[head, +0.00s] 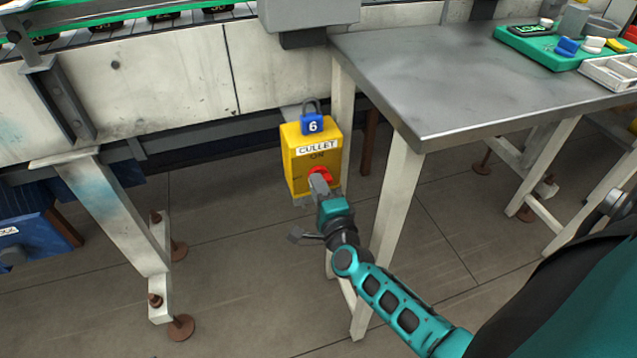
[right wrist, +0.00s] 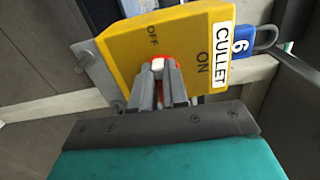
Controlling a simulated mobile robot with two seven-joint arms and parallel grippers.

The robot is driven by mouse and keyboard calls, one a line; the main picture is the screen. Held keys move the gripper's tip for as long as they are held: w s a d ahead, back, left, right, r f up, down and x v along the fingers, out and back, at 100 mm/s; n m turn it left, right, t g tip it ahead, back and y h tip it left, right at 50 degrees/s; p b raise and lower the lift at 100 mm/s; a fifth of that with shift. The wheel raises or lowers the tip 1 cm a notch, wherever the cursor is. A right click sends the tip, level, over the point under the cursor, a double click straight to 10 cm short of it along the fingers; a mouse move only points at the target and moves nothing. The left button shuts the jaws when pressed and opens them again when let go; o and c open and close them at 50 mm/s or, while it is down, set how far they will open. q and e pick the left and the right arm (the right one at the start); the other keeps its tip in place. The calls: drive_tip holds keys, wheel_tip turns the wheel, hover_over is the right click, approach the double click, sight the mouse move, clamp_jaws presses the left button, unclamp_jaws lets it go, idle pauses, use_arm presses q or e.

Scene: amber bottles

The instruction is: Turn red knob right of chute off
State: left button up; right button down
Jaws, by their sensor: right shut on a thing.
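The red knob (head: 320,174) sits on the front of a yellow box (head: 300,155) labelled CULLET, with ON printed below the label. In the right wrist view the red knob (right wrist: 152,68) shows between my fingertips, with a white part on it. OFF is printed on one side of the box face there and ON nearer the CULLET label. My right gripper (head: 318,182) is shut on the knob, and its fingers hide much of it. Which mark the knob points to, I cannot tell. My left gripper is not in view.
A blue tag (head: 312,124) marked 6 with a dark shackle is on top of the box. A metal table (head: 430,85) stands right of it, its leg (head: 395,200) close to my right arm. A grey housing (head: 308,14) is above. Open floor lies below left.

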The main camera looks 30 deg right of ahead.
drive_tip(key=shift+f+n, duration=0.1)
drive_tip(key=shift+n, duration=0.2)
idle(0.4)
drive_tip(key=c, duration=1.1)
unclamp_jaws()
drive_tip(key=shift+c, duration=0.2)
drive_tip(key=p+v, duration=0.1)
drive_tip(key=v, duration=1.2)
